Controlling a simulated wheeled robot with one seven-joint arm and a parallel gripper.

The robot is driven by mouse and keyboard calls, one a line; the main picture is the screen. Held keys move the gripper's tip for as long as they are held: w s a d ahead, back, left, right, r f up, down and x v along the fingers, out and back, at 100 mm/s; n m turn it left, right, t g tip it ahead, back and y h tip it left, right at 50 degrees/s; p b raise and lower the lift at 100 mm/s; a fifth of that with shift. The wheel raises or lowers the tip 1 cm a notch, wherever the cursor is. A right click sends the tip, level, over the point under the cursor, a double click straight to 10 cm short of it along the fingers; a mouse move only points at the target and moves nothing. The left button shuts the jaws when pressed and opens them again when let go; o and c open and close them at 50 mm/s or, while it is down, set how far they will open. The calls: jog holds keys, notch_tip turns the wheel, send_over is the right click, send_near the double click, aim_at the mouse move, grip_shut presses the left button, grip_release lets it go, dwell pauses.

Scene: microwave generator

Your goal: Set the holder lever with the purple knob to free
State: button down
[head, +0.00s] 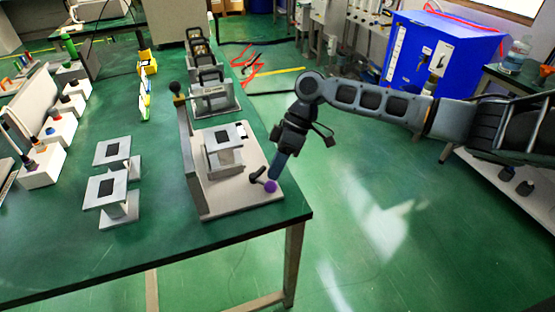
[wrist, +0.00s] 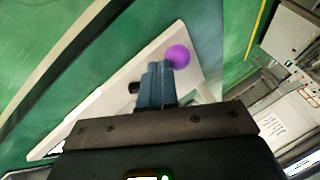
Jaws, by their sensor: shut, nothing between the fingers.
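The purple knob (head: 271,186) is at the right front edge of the light-coloured holder plate (head: 225,203), which stands near the table corner. A short dark lever part (head: 257,174) lies beside the knob on the plate. My gripper (head: 275,174) points down at the knob, its fingers shut and empty. In the wrist view the purple knob (wrist: 177,56) shows just beyond and to the right of the shut fingertips (wrist: 158,68). I cannot tell whether the fingers touch it. The lever's arm is mostly hidden by the fingers.
A grey block with a dark square top (head: 224,150) stands on the holder plate, left of my gripper. A dark-knobbed post (head: 175,88) rises at the plate's back left. More grey blocks (head: 106,187) stand on the green table. The floor right of the table is open.

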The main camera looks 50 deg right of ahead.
jog(key=shift+r, duration=0.1)
jog(key=p, duration=0.2)
jog(key=shift+s+a+r+m+t+p, duration=0.15)
jog(key=shift+r+m+t+p, duration=0.15)
jog(key=shift+m+p, duration=0.1)
jog(key=shift+s+a+m+p, duration=0.2)
jog(key=shift+a+m+p, duration=0.1)
jog(key=shift+p, duration=0.75)
jog(key=shift+s+a+f+p, duration=0.2)
jog(key=shift+a+p, duration=0.1)
jog(key=shift+p, duration=0.5)
jog(key=shift+a+f, duration=0.15)
jog(key=shift+f, duration=0.05)
jog(key=shift+s, duration=0.1)
